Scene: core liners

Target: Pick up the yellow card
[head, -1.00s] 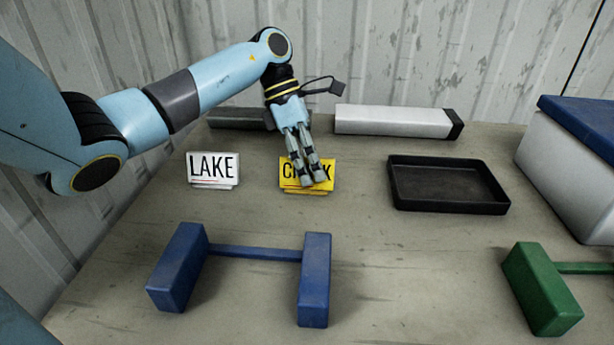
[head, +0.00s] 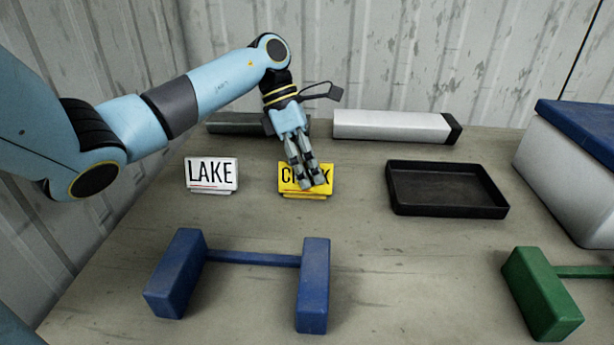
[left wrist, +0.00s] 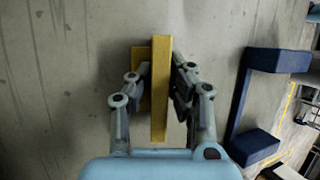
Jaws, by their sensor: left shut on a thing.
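The yellow card (head: 291,178) with black lettering stands upright on the table in its small yellow base, in the middle of the head view. My left gripper (head: 311,182) covers part of its lettering from above. In the left wrist view the yellow card (left wrist: 160,88) shows edge-on between the two fingers of my left gripper (left wrist: 160,92), which is shut on it. I cannot tell whether the card is clear of the table. The right gripper is not in view.
A white LAKE card (head: 211,174) stands to the left. A black tray (head: 446,210) lies to the right. A blue rack (head: 312,285) and a green rack (head: 545,295) stand in front. A white box (head: 385,125) and a dark one (head: 235,123) lie behind. A blue-lidded bin (head: 560,165) is at right.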

